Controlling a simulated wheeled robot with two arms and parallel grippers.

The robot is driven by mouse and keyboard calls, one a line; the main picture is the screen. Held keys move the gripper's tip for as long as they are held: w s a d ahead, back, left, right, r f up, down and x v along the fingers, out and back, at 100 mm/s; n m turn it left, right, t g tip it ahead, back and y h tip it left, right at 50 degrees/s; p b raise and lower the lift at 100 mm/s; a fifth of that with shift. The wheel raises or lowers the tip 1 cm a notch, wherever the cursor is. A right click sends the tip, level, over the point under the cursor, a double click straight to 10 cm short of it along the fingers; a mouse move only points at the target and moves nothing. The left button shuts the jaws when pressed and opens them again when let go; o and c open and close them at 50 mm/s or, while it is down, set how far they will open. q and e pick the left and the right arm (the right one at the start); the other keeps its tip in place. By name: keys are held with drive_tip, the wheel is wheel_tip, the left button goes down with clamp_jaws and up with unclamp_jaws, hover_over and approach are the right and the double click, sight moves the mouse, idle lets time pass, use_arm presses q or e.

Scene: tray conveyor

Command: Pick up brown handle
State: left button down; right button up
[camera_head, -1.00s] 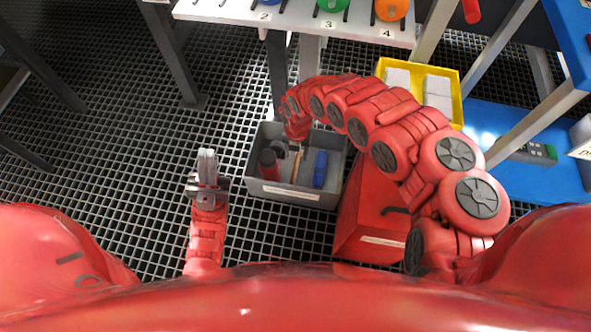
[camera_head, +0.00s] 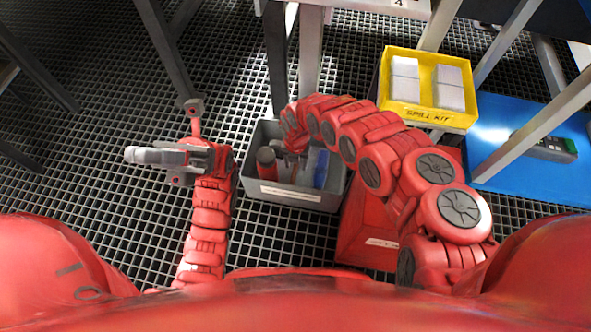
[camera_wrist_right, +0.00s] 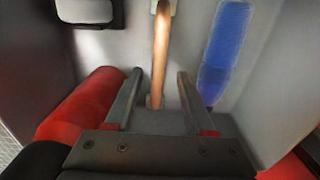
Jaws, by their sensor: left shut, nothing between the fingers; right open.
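The brown handle (camera_wrist_right: 161,52) stands out in the right wrist view as a long thin rod inside the grey bin (camera_head: 289,193). My right gripper (camera_wrist_right: 158,78) is open, with one finger on each side of the rod and a gap to both. In the head view my right gripper (camera_head: 296,157) reaches down into the bin, and my arm hides most of the handle. My left gripper (camera_head: 135,155) is shut and empty, left of the bin and pointing left.
In the bin, a red cylinder (camera_head: 266,163) lies left of the handle and a blue object (camera_wrist_right: 228,45) right of it. A yellow spill kit box (camera_head: 428,110) stands at the back right. Table legs (camera_head: 310,60) rise behind the bin. Grating floor at left is free.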

sight(296, 166)
drive_tip(key=shift+w+a+f+b, duration=0.15)
drive_tip(key=shift+w+f+b, duration=0.05)
drive_tip(key=shift+f+b, duration=0.55)
wheel_tip(296, 166, down, 2)
drive_tip(key=shift+f+b, duration=0.1)
drive_tip(key=shift+b, duration=0.45)
use_arm(q)
drive_tip(key=s+a+r+m+t+y, duration=0.1)
drive_tip(key=s+a+m+t+y, duration=0.6)
drive_tip(key=s+t, duration=0.3)
drive_tip(key=shift+s+a+m+t+y, duration=0.15)
drive_tip(key=shift+a+m+t+y, duration=0.3)
drive_tip(key=shift+t+y, duration=0.35)
use_arm(e)
clamp_jaws()
